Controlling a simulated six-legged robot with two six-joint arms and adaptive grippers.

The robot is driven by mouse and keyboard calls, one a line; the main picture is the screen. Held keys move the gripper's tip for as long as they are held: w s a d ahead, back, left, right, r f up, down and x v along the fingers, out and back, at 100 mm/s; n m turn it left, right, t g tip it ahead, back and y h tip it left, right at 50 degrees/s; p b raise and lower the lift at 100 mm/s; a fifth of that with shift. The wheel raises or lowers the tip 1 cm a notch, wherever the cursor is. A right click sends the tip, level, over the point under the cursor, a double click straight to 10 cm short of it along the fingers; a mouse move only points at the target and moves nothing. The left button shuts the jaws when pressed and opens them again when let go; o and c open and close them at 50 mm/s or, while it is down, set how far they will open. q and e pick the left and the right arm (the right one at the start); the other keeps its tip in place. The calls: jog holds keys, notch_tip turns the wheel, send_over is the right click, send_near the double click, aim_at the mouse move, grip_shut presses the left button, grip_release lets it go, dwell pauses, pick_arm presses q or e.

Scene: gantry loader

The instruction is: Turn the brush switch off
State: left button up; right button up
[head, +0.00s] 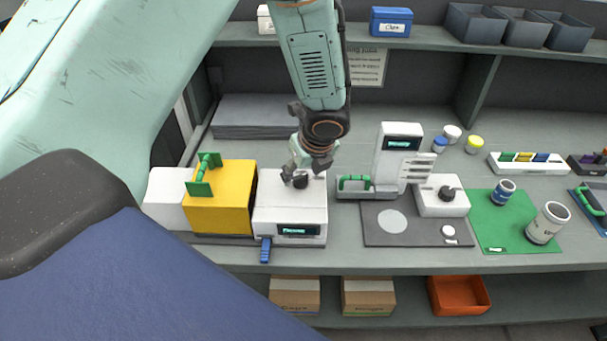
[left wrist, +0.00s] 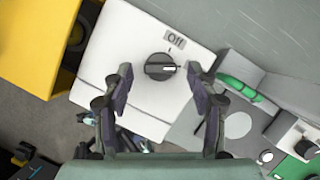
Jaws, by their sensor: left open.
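A white box (head: 289,207) with a small lit display on its front has a black round knob (head: 300,182) on top. In the left wrist view the knob (left wrist: 160,67) shows a pale mark pointing right, and an "Off" label (left wrist: 175,40) is printed above it to the right. My left gripper (head: 304,172) is over the box, pointing down at the knob. In the left wrist view its two fingers are apart, one on each side of the knob, with gaps; I cannot tell how far above it they are. Which knob is the brush switch is not labelled visibly.
A yellow box (head: 218,212) with a green handle stands close on the left. A device with a green handle (head: 354,183) stands close on the right. A second white box (head: 441,207) with a black knob is farther right. A blue tab (head: 265,250) sticks out in front.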

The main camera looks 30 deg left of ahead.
pick_arm(q)
jog(key=shift+w+a+f, duration=0.1)
jog(key=shift+a+f, duration=0.15)
jog(key=shift+f, duration=0.15)
jog(key=shift+d+r, duration=0.25)
jog(key=shift+d, duration=0.05)
jog(key=shift+a+f, duration=0.25)
jog(key=c, duration=0.6)
jog(key=shift+d, duration=0.1)
jog(key=c, duration=0.5)
jog(key=shift+c, duration=0.2)
pick_arm(e)
jog(key=shift+s, duration=0.2)
